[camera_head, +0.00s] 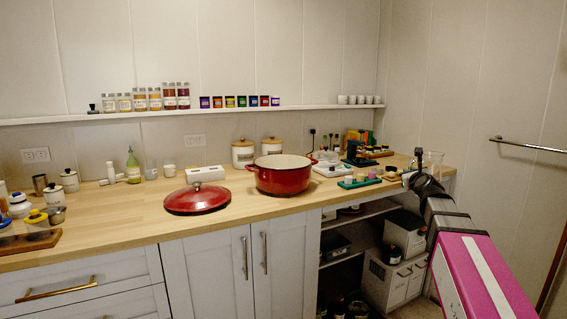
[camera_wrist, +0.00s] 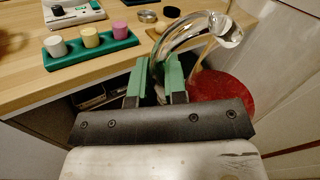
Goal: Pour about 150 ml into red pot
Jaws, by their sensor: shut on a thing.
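The red pot (camera_head: 270,183) stands open and upright on the wooden counter, its pale inside showing. Its red lid (camera_head: 197,199) lies on the counter to its left. My gripper (camera_head: 421,172) is at the right end of the counter, well right of the pot. A clear glass vessel (camera_head: 435,163) is at my gripper and looks roughly upright. In the wrist view the green fingers of my gripper (camera_wrist: 158,80) are shut on the vessel's curved glass handle (camera_wrist: 186,36). The amount of liquid inside cannot be made out.
A green tray (camera_head: 360,183) with small cups and a white scale (camera_head: 333,169) stand between pot and gripper. Canisters (camera_head: 243,153) stand behind the pot. A shelf (camera_head: 300,108) with jars runs above. A red round surface (camera_wrist: 222,90) shows beyond the fingers.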

